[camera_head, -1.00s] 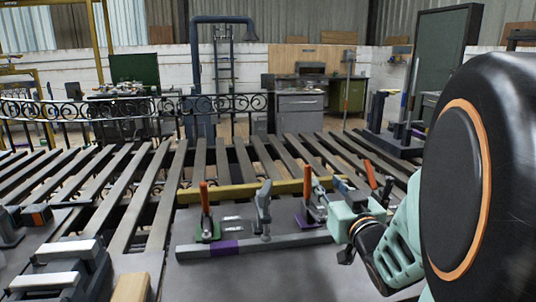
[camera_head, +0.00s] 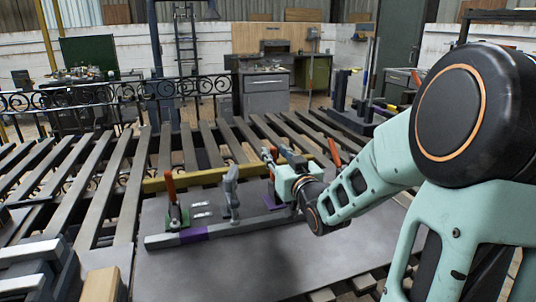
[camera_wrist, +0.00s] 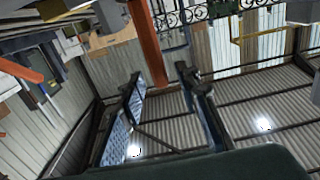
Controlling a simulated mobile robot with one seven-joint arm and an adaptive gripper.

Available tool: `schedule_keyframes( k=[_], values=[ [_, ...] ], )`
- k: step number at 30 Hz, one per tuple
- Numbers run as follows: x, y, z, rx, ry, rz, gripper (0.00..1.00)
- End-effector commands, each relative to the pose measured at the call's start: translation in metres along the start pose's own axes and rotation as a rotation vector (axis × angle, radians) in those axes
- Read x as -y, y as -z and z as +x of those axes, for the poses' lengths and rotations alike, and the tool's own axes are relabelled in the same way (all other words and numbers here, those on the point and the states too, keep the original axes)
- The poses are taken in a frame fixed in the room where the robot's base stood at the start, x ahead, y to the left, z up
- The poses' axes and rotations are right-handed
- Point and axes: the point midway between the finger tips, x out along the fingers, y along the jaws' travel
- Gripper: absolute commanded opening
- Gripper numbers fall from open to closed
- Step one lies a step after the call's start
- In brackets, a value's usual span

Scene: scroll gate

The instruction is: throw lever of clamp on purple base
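The purple base (camera_head: 273,201) stands on the grey plate, partly hidden behind my arm in the head view. In the wrist view an orange lever (camera_wrist: 148,45) reaches down from the top edge, between the two fingers of my gripper (camera_wrist: 160,74). The fingers are spread, with a gap visible on both sides of the lever. Whether either finger touches it I cannot tell.
A clamp with a green base (camera_head: 175,217) and upright orange lever stands to the left, with a grey clamp (camera_head: 231,190) between. A grey bar with a purple band (camera_head: 193,233) lies in front. A yellow beam (camera_head: 205,177) runs behind. Another orange handle (camera_head: 334,152) stands right.

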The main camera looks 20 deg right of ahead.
Motion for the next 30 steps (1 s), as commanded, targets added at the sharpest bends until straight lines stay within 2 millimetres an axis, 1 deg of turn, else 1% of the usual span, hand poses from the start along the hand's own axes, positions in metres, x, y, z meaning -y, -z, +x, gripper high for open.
schedule_keyframes(
  k=[1,3,6,15,23,24,30],
  values=[
    [0.001,-0.001,0.006,-0.001,0.002,0.003,0.3],
    [0.001,-0.001,0.012,-0.001,0.002,0.001,0.3],
    [0.001,0.0,0.017,0.0,0.002,0.001,0.3],
    [0.0,0.0,0.018,0.001,0.001,0.0,0.3],
    [0.0,0.0,0.018,0.0,0.001,0.0,0.02],
    [0.0,0.0,0.018,0.0,0.001,0.0,0.0],
    [0.0,0.0,0.018,0.001,0.001,0.0,0.0]
  ],
)
